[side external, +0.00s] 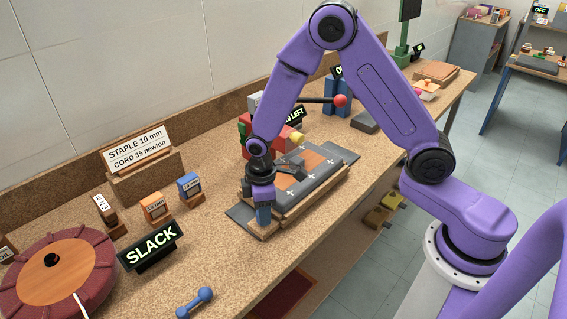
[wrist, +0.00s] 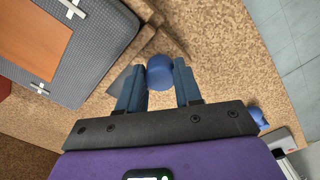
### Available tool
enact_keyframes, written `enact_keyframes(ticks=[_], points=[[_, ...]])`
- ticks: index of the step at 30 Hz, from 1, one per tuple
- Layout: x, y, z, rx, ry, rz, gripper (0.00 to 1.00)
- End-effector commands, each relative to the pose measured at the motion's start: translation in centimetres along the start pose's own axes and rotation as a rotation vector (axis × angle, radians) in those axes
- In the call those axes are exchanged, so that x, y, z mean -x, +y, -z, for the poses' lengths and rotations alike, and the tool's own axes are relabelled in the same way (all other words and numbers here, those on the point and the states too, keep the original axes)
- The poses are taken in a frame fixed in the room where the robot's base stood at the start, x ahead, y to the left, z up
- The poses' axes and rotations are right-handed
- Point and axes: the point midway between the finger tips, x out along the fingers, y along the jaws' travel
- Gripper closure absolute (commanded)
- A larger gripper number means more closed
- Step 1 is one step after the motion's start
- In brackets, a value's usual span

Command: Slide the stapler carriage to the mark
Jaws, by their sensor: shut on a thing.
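My gripper (side external: 263,215) points down at the near left corner of a grey padded seat (side external: 327,182). In the wrist view, its fingers (wrist: 158,90) are shut on a blue round knob (wrist: 160,72). The seat has an orange-brown middle panel (side external: 313,161) and white cross marks; one cross (wrist: 73,9) shows in the wrist view. A red and green device (side external: 247,130) with a yellow round end (side external: 297,139) stands behind my arm, partly hidden. I cannot tell which part is the stapler carriage.
A dark red round seat (side external: 95,255) fills the left bench end. A SLACK display (side external: 150,246), small boxes (side external: 155,207) and a STAPLE 10 mm sign (side external: 137,150) stand left of my gripper. A blue dumbbell-shaped piece (side external: 194,303) lies near the front edge. A red-knobbed lever (side external: 340,100) stands behind.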

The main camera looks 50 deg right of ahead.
Motion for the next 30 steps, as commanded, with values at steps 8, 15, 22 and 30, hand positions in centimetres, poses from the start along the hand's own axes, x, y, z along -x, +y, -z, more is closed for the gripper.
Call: enact_keyframes(ticks=[8,15,22,30], points=[[0.1,0.5,-0.6,-0.001,0.000,0.000,1.00],[0.1,0.8,-1.1,-0.002,0.001,0.000,1.00],[0.1,1.2,-1.5,0.000,0.001,0.000,1.00],[0.0,1.2,-1.6,0.000,0.001,0.000,0.23]])
